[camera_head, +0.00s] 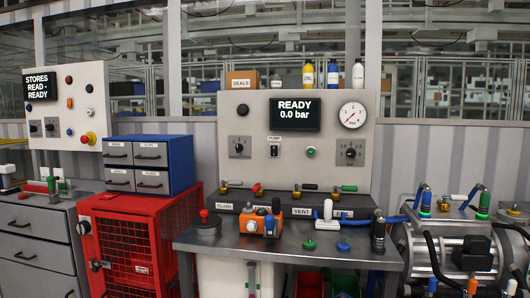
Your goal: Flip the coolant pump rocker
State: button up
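The coolant pump rocker (274,150) is a small dark switch on a light plate, under a label reading PUMP. It is on the grey upright panel (230,115) at the back of the metal bench. It is too small to tell which way it is tipped. The display (294,115) above it reads READY and 0.0 bar. My gripper is not visible in the head view.
A rotary knob (239,147) is left of the rocker, and a green button (311,152) and another knob (351,153) are right. Valve levers (305,188) line the ledge below. An orange block (258,225), a white lever (327,212) and a red-knobbed joystick (204,217) occupy the bench.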

aim_at(273, 148)
jog(key=z, duration=0.2)
jog(key=i, duration=1.25)
jog(key=z, duration=0.4)
